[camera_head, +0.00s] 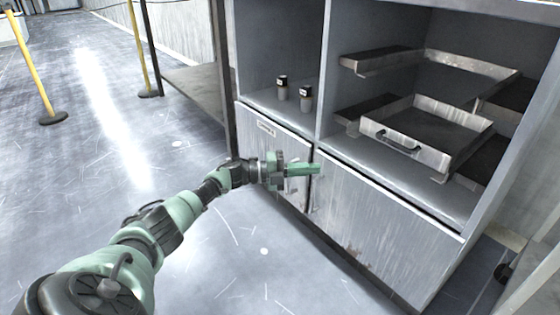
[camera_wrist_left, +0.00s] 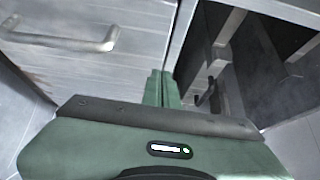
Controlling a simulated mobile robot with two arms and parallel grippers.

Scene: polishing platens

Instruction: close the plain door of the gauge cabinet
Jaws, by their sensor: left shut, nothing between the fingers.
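The grey gauge cabinet (camera_head: 325,70) stands at the right, with two lower doors. The left one (camera_head: 270,150) carries a small label (camera_head: 266,129). The right one is the plain door (camera_head: 385,225), streaked and worn, with a dark gap along its top edge; how far it stands open I cannot tell. My left gripper (camera_head: 316,169) is shut and empty, in front of the doors' meeting edges. It covers part of the plain door's left edge. Its fingers also show in the wrist view (camera_wrist_left: 161,84), right of a door handle (camera_wrist_left: 75,42); contact is unclear. My right gripper is out of view.
Above the doors, two small dark-topped items (camera_head: 305,97) stand on the left shelf. A metal tray with a handle (camera_head: 440,150) sits in the right bay below another tray (camera_head: 455,62). Yellow posts (camera_head: 40,75) stand at the far left. The floor before the cabinet is clear.

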